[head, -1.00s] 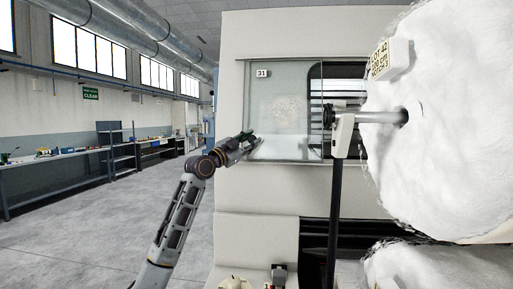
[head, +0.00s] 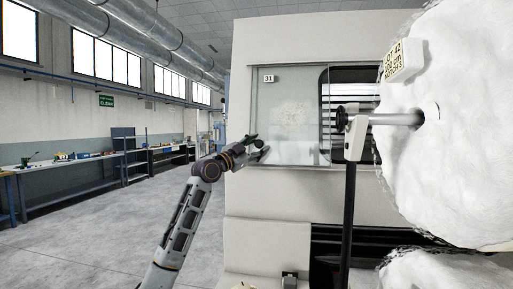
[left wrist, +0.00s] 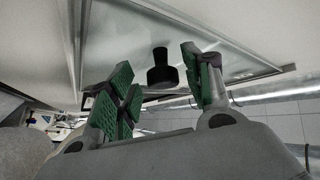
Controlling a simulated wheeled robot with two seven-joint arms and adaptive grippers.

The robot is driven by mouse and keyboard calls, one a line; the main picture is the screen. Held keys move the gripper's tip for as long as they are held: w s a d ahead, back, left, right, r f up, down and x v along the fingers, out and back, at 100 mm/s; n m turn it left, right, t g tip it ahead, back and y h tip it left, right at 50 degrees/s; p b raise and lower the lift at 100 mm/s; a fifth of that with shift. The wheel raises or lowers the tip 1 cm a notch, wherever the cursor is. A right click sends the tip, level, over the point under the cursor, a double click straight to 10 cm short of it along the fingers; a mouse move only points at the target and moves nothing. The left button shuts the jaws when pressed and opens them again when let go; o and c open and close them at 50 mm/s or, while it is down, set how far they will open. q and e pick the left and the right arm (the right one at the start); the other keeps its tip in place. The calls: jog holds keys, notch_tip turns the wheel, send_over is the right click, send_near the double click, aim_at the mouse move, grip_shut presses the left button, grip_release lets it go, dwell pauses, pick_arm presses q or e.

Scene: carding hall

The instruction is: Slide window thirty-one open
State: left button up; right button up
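Window thirty-one is a pale, clear sliding pane (head: 292,110) with a small "31" label (head: 268,78), set in the cream machine wall. A dark slatted area (head: 338,88) shows at its right. My left gripper (head: 258,147) is at the pane's lower left edge, fingers spread. In the left wrist view, its green-padded fingers (left wrist: 158,62) are open, and a round black knob (left wrist: 163,75) on the pane shows between them, with gaps on both sides. The knob is hidden in the head view. My right gripper is not in view.
A big white fibre roll (head: 450,120) with a lot tag (head: 402,60) stands close on the right. Its metal shaft (head: 395,119) and dark post (head: 348,215) stand before the window's right part. Workbenches (head: 70,165) line the left wall; the floor between is clear.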

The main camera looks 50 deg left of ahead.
pick_arm(q)
jog(key=shift+r, duration=0.1)
jog(key=shift+v, duration=1.15)
jog(key=v, duration=0.9)
jog(key=shift+s, duration=0.3)
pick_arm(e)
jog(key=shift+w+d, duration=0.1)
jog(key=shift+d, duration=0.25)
pick_arm(q)
jog(key=shift+f, duration=0.25)
